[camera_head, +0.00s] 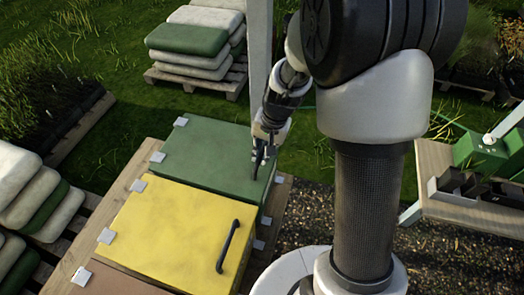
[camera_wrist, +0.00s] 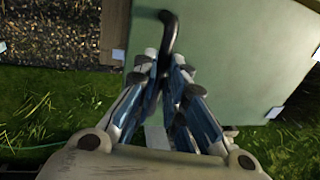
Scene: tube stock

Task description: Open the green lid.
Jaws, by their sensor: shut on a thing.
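The green lid (camera_head: 208,150) lies flat on its box, level with the yellow lid beside it, and looks closed. In the wrist view the green lid (camera_wrist: 225,50) fills the upper right. Its dark bar handle (camera_wrist: 169,30) stands near the lid's edge. My gripper (camera_wrist: 165,72) is shut on this handle, its fingers on either side of the bar. In the head view my gripper (camera_head: 262,150) reaches down to the lid's right side, and the handle is mostly hidden behind the fingers.
The yellow lid (camera_head: 175,230) with its own dark handle (camera_head: 228,246) lies just in front. Light hinge plates (camera_head: 158,157) line the lids' left edge. A wooden table (camera_head: 430,185) stands at the right. Stacked sacks (camera_head: 190,40) lie on a pallet behind, with grass around.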

